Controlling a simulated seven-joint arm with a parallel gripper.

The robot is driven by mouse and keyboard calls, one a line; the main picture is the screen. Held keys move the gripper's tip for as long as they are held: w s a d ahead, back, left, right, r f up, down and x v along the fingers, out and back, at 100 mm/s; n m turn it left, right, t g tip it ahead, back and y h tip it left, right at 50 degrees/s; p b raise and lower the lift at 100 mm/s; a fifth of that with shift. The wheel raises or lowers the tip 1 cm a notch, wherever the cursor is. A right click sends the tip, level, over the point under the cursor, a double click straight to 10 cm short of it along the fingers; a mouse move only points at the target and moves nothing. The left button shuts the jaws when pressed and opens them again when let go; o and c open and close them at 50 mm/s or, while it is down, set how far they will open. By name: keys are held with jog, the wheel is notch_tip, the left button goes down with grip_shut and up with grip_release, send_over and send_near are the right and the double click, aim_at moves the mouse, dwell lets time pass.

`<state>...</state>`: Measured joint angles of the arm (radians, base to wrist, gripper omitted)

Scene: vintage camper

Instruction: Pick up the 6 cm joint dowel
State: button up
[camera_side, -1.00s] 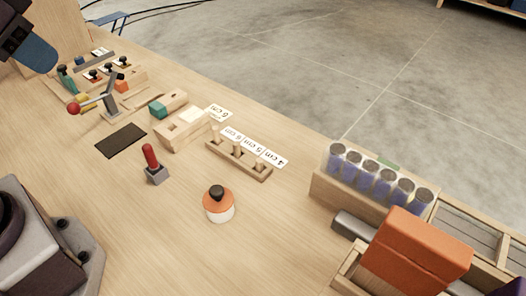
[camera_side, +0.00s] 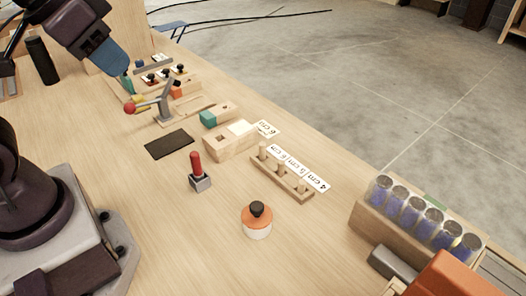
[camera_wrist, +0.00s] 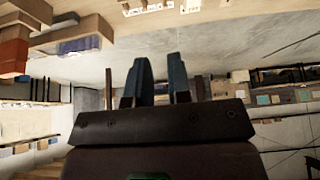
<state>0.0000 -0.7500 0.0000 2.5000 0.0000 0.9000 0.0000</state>
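A light wooden rack (camera_side: 293,190) stands mid-table in the side view with three upright dowels. The label strip (camera_side: 296,166) behind it reads 6, 5 and 4 cm from left to right. The left dowel (camera_side: 262,151), by the 6 cm label, appears to be the 6 cm joint dowel. My gripper (camera_wrist: 159,62) is open and empty in the wrist view, its two dark blue fingers apart. In the side view my arm's end is at the upper left, well away from the rack; its fingertips are not clear there. The dowels cannot be made out in the wrist view.
A wooden block (camera_side: 229,141) with a separate 6 cm card (camera_side: 267,129) sits left of the rack. A red-handled joystick (camera_side: 197,171), an orange-topped round container (camera_side: 257,220) and a jar rack (camera_side: 420,216) stand around. A red-knobbed lever (camera_side: 131,108) is near my arm.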

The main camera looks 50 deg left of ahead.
jog(key=o, duration=0.4)
jog(key=shift+o, duration=0.2)
jog(key=w+d+f+m+h, duration=0.2)
jog(key=w+d+f+m, duration=0.1)
jog(key=w+f+m, duration=0.35)
jog(key=m+t+y, duration=0.4)
jog(key=m+y, duration=0.1)
jog(key=m, duration=1.4)
send_near(260, 146)
jog(key=s+f, duration=0.2)
jog(key=s, duration=0.3)
jog(key=w+m+t, duration=0.1)
jog(key=w+m, duration=0.1)
jog(key=w+a+f+m+t, duration=0.1)
jog(key=w+m, duration=0.2)
jog(key=w+f+m+t, duration=0.1)
jog(key=w+m, duration=0.2)
jog(key=shift+a+t, duration=0.2)
jog(key=shift+t, duration=0.2)
jog(key=shift+f+x, duration=0.15)
jog(key=shift+x, duration=1.35)
jog(key=shift+f+x, duration=0.1)
jog(key=shift+x, duration=1.4)
